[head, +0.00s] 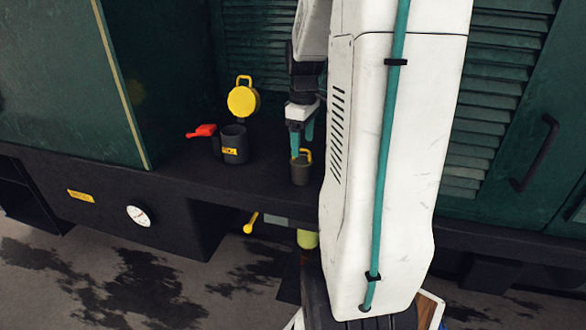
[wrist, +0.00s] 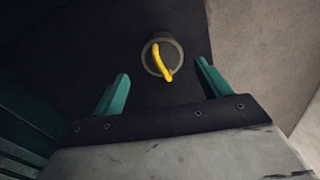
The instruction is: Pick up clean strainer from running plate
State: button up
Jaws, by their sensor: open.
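The clean strainer (head: 300,172) is a small dark grey cylinder with a yellow handle on top. It stands upright on the black running plate (head: 180,185), just left of my white arm in the head view. In the wrist view the strainer (wrist: 174,52) shows from above, its yellow handle crossing the round top. My gripper (head: 302,140) has teal fingers and points down over the strainer. In the wrist view the gripper (wrist: 160,82) is open, one finger to each side and a little below the strainer in the picture. Nothing is between the fingers.
Left of the strainer stands a dark pot (head: 234,146) with a raised yellow lid (head: 243,101) and a red lever (head: 201,131). Green louvred panels (head: 262,45) rise behind the plate, and a green box wall (head: 75,80) stands at left. A gauge (head: 138,216) sits on the plate's front below.

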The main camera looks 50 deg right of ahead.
aim_at(302, 160)
notch_tip(302, 160, down, 7)
jog(key=shift+s+a+f, duration=0.1)
jog(key=shift+a, duration=0.05)
jog(key=c, duration=1)
